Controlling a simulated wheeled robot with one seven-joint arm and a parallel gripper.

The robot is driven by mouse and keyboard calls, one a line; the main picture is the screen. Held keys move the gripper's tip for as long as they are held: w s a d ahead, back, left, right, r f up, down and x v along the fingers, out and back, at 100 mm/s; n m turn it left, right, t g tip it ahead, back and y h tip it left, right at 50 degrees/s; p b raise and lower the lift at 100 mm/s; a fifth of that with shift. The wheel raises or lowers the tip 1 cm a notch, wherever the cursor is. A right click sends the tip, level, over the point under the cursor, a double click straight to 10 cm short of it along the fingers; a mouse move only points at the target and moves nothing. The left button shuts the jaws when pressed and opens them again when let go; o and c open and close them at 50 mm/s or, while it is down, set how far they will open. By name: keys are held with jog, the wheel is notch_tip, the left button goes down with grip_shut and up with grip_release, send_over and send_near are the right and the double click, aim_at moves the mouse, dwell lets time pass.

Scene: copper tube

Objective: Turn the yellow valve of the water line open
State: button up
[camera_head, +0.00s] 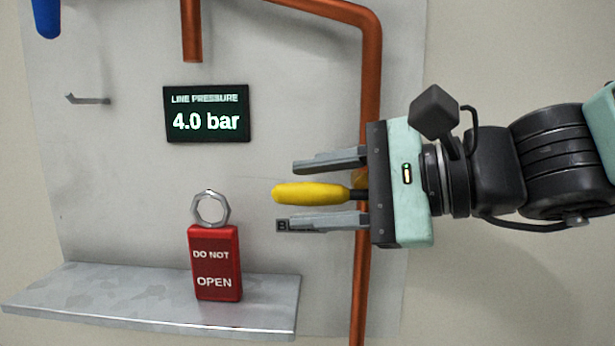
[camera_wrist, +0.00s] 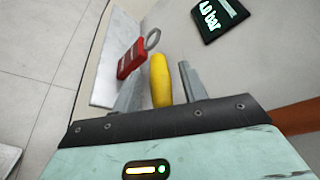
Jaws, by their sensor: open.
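The yellow valve handle (camera_head: 310,193) lies roughly horizontal in the head view, pointing left from the vertical copper pipe (camera_head: 371,90). My gripper (camera_head: 285,195) comes from the right and is open, with one finger above the handle and one below it. Gaps show between the handle and both fingers. In the wrist view the yellow handle (camera_wrist: 160,80) stands between the two fingers of my gripper (camera_wrist: 157,85). The valve body is mostly hidden behind my gripper in the head view.
A red "DO NOT OPEN" tag lock (camera_head: 215,263) with a metal ring stands on a grey shelf (camera_head: 130,300). A display (camera_head: 206,114) reads line pressure 4.0 bar. A hook (camera_head: 88,99) and a blue handle (camera_head: 46,16) are at the left of the panel. An open pipe end (camera_head: 192,45) hangs above the display.

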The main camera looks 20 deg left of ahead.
jog(key=shift+a+f, duration=0.15)
jog(key=shift+a, duration=0.45)
grip_shut()
jog(key=shift+w, duration=0.1)
